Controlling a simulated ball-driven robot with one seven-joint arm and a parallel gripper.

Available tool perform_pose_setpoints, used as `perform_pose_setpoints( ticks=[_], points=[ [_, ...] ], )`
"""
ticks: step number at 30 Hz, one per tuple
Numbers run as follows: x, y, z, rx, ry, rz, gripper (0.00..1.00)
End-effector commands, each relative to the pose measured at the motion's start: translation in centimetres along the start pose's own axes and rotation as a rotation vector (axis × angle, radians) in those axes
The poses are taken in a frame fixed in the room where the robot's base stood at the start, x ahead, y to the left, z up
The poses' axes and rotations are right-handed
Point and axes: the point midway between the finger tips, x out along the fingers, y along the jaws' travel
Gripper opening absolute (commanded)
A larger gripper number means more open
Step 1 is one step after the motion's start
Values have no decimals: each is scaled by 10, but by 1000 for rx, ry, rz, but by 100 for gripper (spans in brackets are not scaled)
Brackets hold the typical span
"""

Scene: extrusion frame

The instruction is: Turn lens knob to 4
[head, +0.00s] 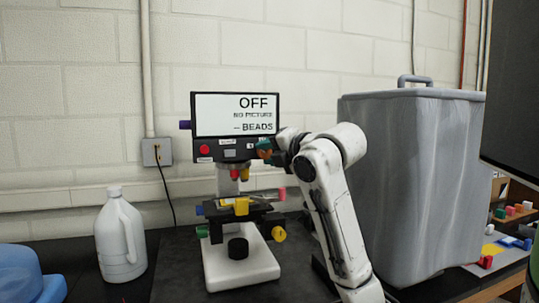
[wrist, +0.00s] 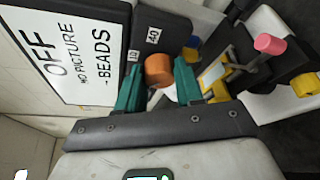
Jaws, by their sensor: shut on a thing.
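A microscope (head: 245,262) stands on the dark bench under a screen (head: 237,115) that reads "OFF", "NO PICTURE" and "BEADS". My gripper (head: 264,151) is at the right side of its head, just below the screen. In the wrist view, its green fingers (wrist: 159,77) are shut on an orange knob (wrist: 158,68), one finger on each side. White labels beside the knob appear to read "10" (wrist: 134,56) and "40" (wrist: 153,36). The fingers hide part of the knob, and I cannot tell its setting.
A red button (head: 204,149) is on the head's left. A pink knob (head: 282,194) and a yellow knob (head: 279,233) stick out below my gripper. A white jug (head: 120,240) stands left, and a large grey bin (head: 415,185) is close behind my arm on the right.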

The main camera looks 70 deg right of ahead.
Motion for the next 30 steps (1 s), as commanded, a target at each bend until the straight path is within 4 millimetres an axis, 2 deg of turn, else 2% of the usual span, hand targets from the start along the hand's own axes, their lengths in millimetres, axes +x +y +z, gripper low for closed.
perform_pose_setpoints(
  ticks=[9, 24, 25, 30],
  points=[
    [1, -1, -1, -100, 3, -46, 6],
    [1, -1, -1, -116, 4, -52, 6],
    [1, -1, -2, -116, 4, -52, 37],
    [1, 0, -1, -115, 3, -51, 53]
  ],
)
